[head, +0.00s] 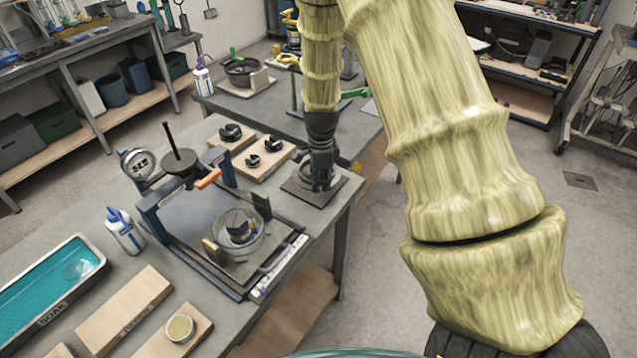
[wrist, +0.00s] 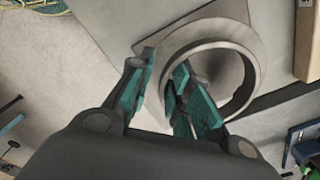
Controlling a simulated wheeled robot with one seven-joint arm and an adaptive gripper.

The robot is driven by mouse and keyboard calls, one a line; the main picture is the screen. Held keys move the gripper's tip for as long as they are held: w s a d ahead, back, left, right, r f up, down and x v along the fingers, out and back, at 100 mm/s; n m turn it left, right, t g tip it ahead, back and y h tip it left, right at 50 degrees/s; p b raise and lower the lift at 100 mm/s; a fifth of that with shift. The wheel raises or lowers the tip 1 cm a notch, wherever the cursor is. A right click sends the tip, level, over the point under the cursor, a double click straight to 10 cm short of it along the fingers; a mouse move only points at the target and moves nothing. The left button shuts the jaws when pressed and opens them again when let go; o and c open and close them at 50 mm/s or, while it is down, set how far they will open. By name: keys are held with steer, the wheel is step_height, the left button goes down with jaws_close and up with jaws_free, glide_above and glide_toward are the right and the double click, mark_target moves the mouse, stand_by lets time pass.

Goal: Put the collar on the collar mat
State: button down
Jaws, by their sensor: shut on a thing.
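The collar (wrist: 252,72) is a grey ring in the wrist view, with one finger outside its wall and the other inside. My gripper (wrist: 165,65) is shut on that wall. A grey square mat (wrist: 205,22) lies under the collar, which overlaps its edge in this view. I cannot tell whether the collar touches it. In the head view my gripper (head: 320,183) points down over the dark square mat (head: 334,191) near the bench's right edge.
Wooden boards with black parts (head: 268,163) lie left of my gripper. A blue-sided frame (head: 185,232) with a clear bowl (head: 240,240) stands nearer on the bench (head: 318,228). A bottle (head: 125,235) and a teal-filled tank (head: 60,283) are further left. Floor lies beyond the bench's right edge.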

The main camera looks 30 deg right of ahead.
mark_target(318, 195)
steer(key=shift+w, duration=0.45)
steer(key=shift+w+f, duration=0.2)
steer(key=shift+f, duration=0.1)
steer(key=shift+s+d+f+p, duration=0.1)
steer(key=shift+s+f+p, duration=0.05)
steer(key=shift+f+p, duration=1)
steer(key=shift+f, duration=0.45)
steer(key=c, duration=1.3)
jaws_free()
steer(key=shift+f, duration=0.15)
